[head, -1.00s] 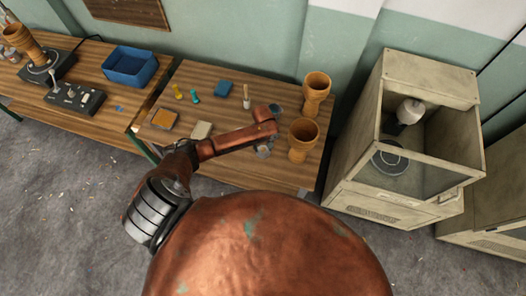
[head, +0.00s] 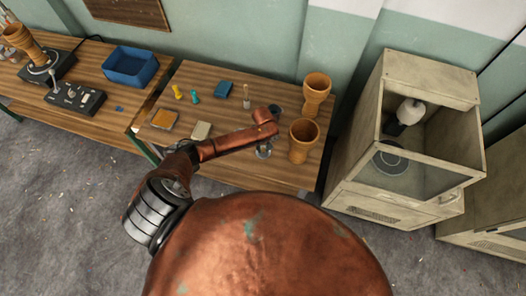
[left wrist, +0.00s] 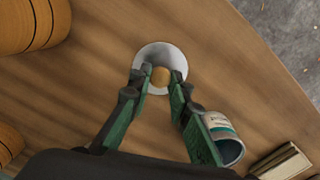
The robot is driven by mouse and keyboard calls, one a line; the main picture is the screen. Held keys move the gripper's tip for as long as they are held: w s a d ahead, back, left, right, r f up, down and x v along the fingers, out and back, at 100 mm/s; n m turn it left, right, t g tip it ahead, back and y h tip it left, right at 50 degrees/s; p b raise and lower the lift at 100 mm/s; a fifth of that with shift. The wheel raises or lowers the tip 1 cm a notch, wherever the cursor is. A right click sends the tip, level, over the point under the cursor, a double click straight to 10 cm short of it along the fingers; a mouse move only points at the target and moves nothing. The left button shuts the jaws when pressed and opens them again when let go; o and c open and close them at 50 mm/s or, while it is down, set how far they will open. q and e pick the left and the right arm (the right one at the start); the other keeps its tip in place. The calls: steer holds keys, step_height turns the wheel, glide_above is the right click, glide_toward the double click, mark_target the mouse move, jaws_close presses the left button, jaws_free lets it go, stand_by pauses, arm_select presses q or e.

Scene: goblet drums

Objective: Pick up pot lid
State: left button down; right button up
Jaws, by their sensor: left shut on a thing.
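The pot lid is a shallow pale grey disc with a round wooden knob, and it shows in the left wrist view (left wrist: 160,58) over the wooden table. My left gripper (left wrist: 161,80) is shut on the lid's knob, with one green finger on each side. In the head view my left gripper (head: 264,152) is small and mostly hidden under my arm, left of the nearer goblet drum. I cannot tell whether the lid touches the table. My right gripper is in neither view.
Two goblet drums, near (head: 303,142) and far (head: 316,95), stand on the table's right side. A can (left wrist: 226,138) lies close to my left gripper. A brush, yellow and teal pieces and small blocks occupy the back and left. A cabinet (head: 432,75) stands right.

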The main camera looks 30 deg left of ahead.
mark_target(263, 149)
arm_select(q)
steer(key=shift+r, duration=0.4)
step_height(263, 149, up, 3)
steer(key=shift+f+p, duration=0.1)
steer(key=shift+p, duration=0.2)
steer(key=s+d+r+p, duration=0.1)
steer(key=s+d+r, duration=0.2)
steer(key=s, duration=0.3)
steer(key=s+d+r+p, duration=0.1)
steer(key=s+d+r, duration=0.2)
steer(key=s+r, duration=0.3)
steer(key=shift+s+d+r, duration=0.15)
steer(key=shift+d+r, duration=0.05)
steer(key=shift+d, duration=0.15)
steer(key=shift+r+p, duration=0.1)
steer(key=shift+p, duration=0.9)
